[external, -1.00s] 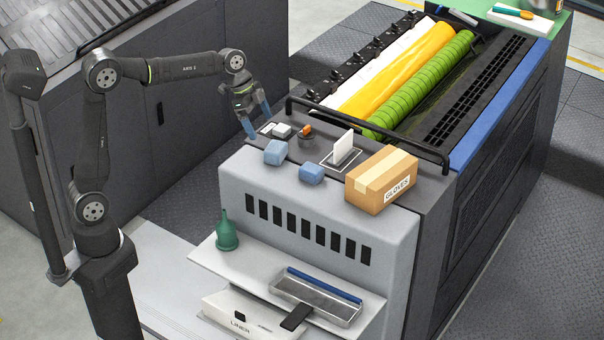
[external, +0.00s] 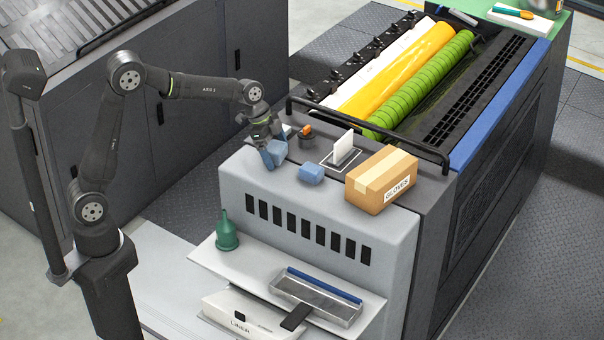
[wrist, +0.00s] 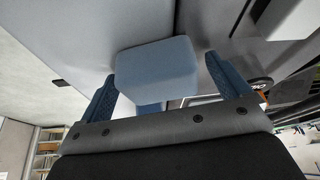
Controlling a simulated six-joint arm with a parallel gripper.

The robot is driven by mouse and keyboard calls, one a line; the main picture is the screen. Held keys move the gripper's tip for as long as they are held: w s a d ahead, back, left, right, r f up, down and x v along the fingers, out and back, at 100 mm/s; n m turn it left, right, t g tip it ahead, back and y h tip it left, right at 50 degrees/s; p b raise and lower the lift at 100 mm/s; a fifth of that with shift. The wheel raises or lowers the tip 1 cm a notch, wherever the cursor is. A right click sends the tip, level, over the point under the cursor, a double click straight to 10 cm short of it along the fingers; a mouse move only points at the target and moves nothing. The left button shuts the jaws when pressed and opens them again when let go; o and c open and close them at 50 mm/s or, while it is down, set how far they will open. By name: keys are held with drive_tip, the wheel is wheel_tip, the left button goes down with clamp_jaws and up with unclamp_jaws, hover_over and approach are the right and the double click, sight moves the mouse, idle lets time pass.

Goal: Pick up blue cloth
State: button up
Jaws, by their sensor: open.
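In the wrist view, a blue cloth (wrist: 155,68) sits between the two blue fingers of my gripper (wrist: 160,80). The fingers are open, with a visible gap to the cloth on each side.
A cardboard GLOVES box (external: 381,180) stands right of the cloths. A white card in a holder (external: 343,149) and a small dark cup with orange (external: 306,138) are behind them. A black rail (external: 365,125) runs behind. A green funnel (external: 227,232) stands on the lower shelf.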

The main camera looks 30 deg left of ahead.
drive_tip(key=c, duration=1)
drive_tip(key=shift+r, duration=0.15)
drive_tip(key=shift+c, duration=0.2)
